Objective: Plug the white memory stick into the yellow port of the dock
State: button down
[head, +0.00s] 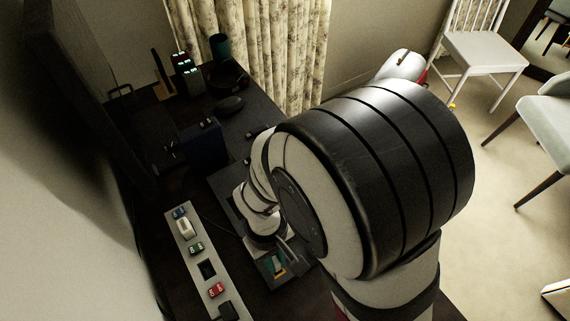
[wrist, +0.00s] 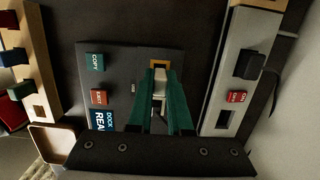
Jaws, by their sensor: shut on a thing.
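The dock (wrist: 125,80) is a dark panel with a teal COPY button, a red button and a blue label. Its yellow port (wrist: 159,63) shows as a yellow-orange rim at the panel's upper part. My gripper (wrist: 161,85) has green fingers shut on the white memory stick (wrist: 160,77). The stick's far end overlaps the yellow rim in the wrist view. I cannot tell whether it is inside the port or just above it. In the head view my arm covers most of the dock; the stick cannot be made out there.
A grey strip (head: 183,228) with several coloured switches and plugs lies left of the dock; it also shows at right in the wrist view (wrist: 247,40). A wooden rack (wrist: 42,60) and small tray (wrist: 52,140) stand left in the wrist view. A dark blue box (head: 203,145) stands behind.

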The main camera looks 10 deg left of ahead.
jog(key=shift+f, duration=1.05)
jog(key=c, duration=0.8)
grip_release()
jog(key=shift+o, duration=0.2)
notch_tip(320, 180, up, 16)
jog(key=w+a, duration=0.1)
jog(key=shift+w+a+f, duration=0.2)
jog(key=shift+w+a, duration=0.1)
jog(key=shift+w, duration=0.05)
jog(key=s+d+r+m+y, duration=0.1)
jog(key=s+d+m, duration=0.2)
jog(key=d+m, duration=0.4)
jog(key=s+d+r+m+t+y, duration=0.1)
jog(key=s+d+m+y, duration=0.1)
jog(key=s+d+m, duration=0.2)
jog(key=d+m, duration=0.3)
jog(key=shift+d+r+m, duration=0.2)
jog(key=shift+d+m, duration=0.1)
jog(key=shift+d, duration=0.1)
